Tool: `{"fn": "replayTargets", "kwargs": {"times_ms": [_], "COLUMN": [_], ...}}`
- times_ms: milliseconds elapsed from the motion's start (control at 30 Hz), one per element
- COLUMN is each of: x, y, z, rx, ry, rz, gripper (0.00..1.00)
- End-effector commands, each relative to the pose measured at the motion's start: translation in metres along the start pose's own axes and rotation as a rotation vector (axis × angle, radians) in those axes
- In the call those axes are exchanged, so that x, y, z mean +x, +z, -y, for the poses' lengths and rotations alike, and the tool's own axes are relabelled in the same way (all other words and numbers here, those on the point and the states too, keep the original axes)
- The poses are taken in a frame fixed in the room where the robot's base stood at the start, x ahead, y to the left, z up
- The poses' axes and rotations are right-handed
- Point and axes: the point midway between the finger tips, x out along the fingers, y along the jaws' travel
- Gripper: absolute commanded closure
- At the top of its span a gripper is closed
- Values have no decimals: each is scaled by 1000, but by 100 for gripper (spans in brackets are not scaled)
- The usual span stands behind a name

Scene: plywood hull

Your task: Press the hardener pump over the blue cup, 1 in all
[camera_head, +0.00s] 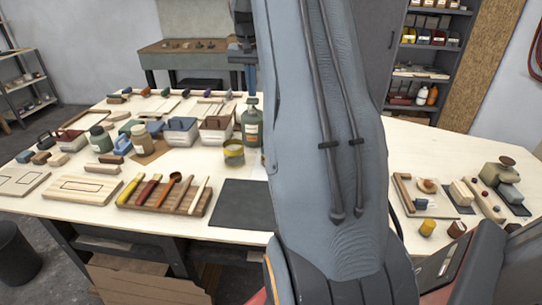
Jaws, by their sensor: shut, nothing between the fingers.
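The fingers of my gripper do not show. A dark part beside the arm at the top may be my wrist, but I cannot tell.
A yellow can (233,153) stands in front of the bottle. A dark mat (243,204) lies bare near the front edge. A wooden rack (165,195) holds several coloured handles. Boxes and jars crowd the left; small blocks and a tray (408,200) lie at right.

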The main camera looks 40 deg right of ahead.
Motion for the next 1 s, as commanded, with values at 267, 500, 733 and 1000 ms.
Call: {"fn": "replayTargets", "kwargs": {"times_ms": [267,500,733,1000], "x": [-16,-38,-57,-59], "y": [-3,-8,-11,-12], "z": [0,0,0,0], "rx": [0,0,0,0], "ry": [0,0,0,0], "rz": [-1,-1,0,0], "gripper": [100,100,100,100]}}
